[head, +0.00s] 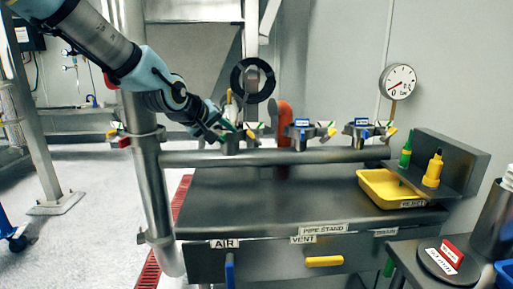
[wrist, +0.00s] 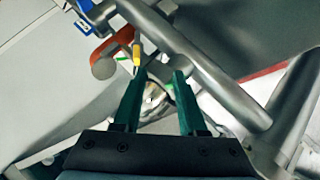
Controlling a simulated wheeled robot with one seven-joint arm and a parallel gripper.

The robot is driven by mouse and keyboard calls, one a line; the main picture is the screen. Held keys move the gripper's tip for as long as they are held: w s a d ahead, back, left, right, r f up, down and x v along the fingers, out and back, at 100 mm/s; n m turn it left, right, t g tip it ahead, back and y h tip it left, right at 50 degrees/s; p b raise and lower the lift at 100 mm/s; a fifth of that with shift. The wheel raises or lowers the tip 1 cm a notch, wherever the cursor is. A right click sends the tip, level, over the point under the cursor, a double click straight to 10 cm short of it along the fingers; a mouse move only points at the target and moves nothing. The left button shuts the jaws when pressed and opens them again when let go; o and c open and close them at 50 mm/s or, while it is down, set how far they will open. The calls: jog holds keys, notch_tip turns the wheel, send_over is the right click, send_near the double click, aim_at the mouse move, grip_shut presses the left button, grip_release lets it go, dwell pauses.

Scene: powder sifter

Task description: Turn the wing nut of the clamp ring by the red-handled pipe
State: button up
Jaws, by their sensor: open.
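My gripper (head: 226,129) is at the leftmost clamp ring (head: 232,146) on the pipe stand, beside the orange-red handle (head: 283,118). In the wrist view its two green fingers (wrist: 163,74) are open and apart, with part of the clamp's metal (wrist: 155,96) showing between and beyond them. A yellow-tipped part (head: 252,134) sits on the clamp's right side; a yellow piece also shows just past the left fingertip in the wrist view (wrist: 136,52). The orange-red handle is at upper left there (wrist: 112,52). The fingers partly hide the clamp, and I cannot tell whether they touch the wing nut.
Two more clamps, with blue labels, stand to the right (head: 304,133) (head: 364,131). A horizontal pipe (head: 290,157) runs in front of them. A black handwheel (head: 252,80) is behind. A yellow tray (head: 378,188) and a pressure gauge (head: 398,80) are at right.

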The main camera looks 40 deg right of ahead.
aim_at(251, 135)
jog(key=shift+g+h, duration=0.3)
jog(key=shift+h, duration=0.2)
jog(key=d+f, duration=0.1)
jog(key=d, duration=0.2)
jog(key=d+f, duration=0.1)
jog(key=d, duration=0.3)
jog(key=d+f+p, duration=0.1)
jog(key=d+f, duration=0.1)
jog(key=d, duration=0.2)
jog(key=shift+w+d, duration=0.2)
jog(key=shift+w, duration=0.1)
jog(key=shift+c, duration=0.3)
grip_shut()
